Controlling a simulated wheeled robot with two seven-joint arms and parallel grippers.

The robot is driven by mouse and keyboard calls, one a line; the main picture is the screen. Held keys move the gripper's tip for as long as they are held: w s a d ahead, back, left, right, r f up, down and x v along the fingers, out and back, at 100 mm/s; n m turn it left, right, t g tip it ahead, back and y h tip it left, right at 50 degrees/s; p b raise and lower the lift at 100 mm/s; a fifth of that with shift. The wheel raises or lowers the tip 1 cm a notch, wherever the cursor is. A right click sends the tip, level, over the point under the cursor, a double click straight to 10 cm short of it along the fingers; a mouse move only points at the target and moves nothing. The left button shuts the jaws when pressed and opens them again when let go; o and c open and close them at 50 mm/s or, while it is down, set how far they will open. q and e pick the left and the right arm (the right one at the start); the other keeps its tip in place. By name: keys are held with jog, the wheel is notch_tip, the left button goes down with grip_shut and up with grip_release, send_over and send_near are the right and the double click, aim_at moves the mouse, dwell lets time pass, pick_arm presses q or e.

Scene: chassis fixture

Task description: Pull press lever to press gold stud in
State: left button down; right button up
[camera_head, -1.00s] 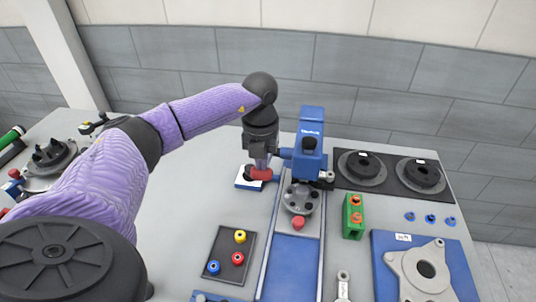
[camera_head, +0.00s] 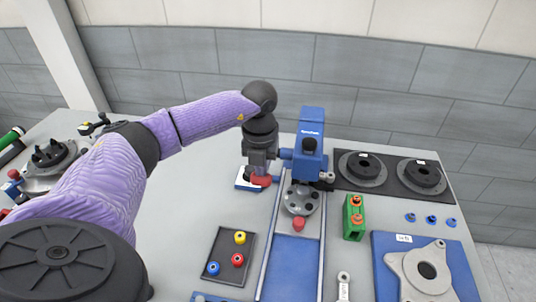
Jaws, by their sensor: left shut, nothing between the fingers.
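The blue press (camera_head: 311,135) stands at the back middle of the table, over the top of a blue rail (camera_head: 291,265). A red lever grip (camera_head: 261,180) shows to the left of the press. My left gripper (camera_head: 257,174) is shut at the red grip, with nothing held between its fingers; whether it touches the grip is unclear. A grey round chassis part (camera_head: 301,199) with dark holes sits on the rail in front of the press. I cannot make out the gold stud. My right gripper is out of view.
A dark tray (camera_head: 228,268) with yellow, red and blue knobs lies front left of the rail. A green block (camera_head: 353,217) stands right of it. A black plate (camera_head: 376,186) with round dark parts lies back right. A blue plate (camera_head: 383,282) holds a grey casting (camera_head: 420,268).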

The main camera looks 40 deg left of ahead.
pick_arm(q)
jog(key=shift+f, duration=0.2)
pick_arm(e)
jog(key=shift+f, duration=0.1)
pick_arm(q)
jog(key=shift+s+f+b, duration=0.2)
jog(key=shift+f+b, duration=0.1)
jog(key=shift+f, duration=0.15)
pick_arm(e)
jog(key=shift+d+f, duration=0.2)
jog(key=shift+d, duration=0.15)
pick_arm(q)
jog(key=shift+f, duration=0.15)
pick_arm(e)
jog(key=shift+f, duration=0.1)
pick_arm(q)
jog(key=shift+d+f+b, duration=0.1)
jog(key=shift+f+b, duration=0.25)
jog(key=shift+f, duration=0.25)
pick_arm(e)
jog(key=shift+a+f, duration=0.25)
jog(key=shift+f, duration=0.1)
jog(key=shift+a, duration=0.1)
pick_arm(q)
jog(key=shift+f, duration=0.1)
